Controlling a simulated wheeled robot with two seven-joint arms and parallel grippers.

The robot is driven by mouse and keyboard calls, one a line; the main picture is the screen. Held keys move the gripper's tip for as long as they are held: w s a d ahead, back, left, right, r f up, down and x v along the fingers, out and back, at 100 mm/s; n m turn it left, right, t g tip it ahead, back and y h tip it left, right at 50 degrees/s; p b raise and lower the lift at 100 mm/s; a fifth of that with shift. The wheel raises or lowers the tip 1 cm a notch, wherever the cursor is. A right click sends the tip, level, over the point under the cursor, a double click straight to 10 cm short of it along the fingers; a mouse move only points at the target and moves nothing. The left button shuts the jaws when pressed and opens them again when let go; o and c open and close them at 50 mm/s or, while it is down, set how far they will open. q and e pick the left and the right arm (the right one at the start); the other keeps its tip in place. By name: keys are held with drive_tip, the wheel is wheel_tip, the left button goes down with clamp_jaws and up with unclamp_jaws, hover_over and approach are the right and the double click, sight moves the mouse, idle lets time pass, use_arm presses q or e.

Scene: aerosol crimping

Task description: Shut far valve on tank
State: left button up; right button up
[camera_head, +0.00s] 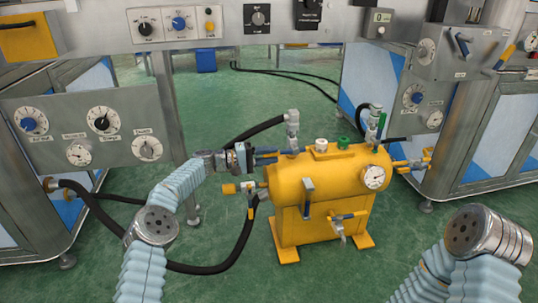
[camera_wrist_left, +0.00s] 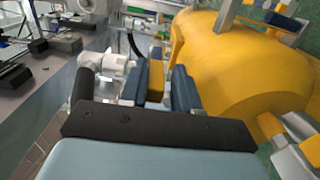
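The yellow tank (camera_head: 325,178) stands on the floor at the middle of the head view and fills the right of the left wrist view (camera_wrist_left: 240,70). My left gripper (camera_head: 268,155) is at the tank's upper left, by the grey valve fitting (camera_head: 292,130) with a black hose. In the left wrist view its blue fingers (camera_wrist_left: 157,88) are apart, with a yellow handle-like piece (camera_wrist_left: 156,82) between them; contact is unclear.
A round gauge (camera_head: 374,177) is on the tank's right front. More valves are at its left end (camera_head: 241,187), right end (camera_head: 412,162) and lower front (camera_head: 341,222). Black hoses (camera_head: 213,268) lie on the green floor. Control panels (camera_head: 96,126) stand left and right.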

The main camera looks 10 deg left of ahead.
use_arm(q)
drive_tip(key=shift+o, duration=0.5)
drive_tip(key=shift+r, duration=0.2)
drive_tip(key=shift+a, duration=0.1)
drive_tip(key=p+v, duration=0.1)
drive_tip(key=v, duration=1.2)
drive_tip(key=shift+s+a, duration=0.15)
drive_tip(key=shift+a, duration=0.15)
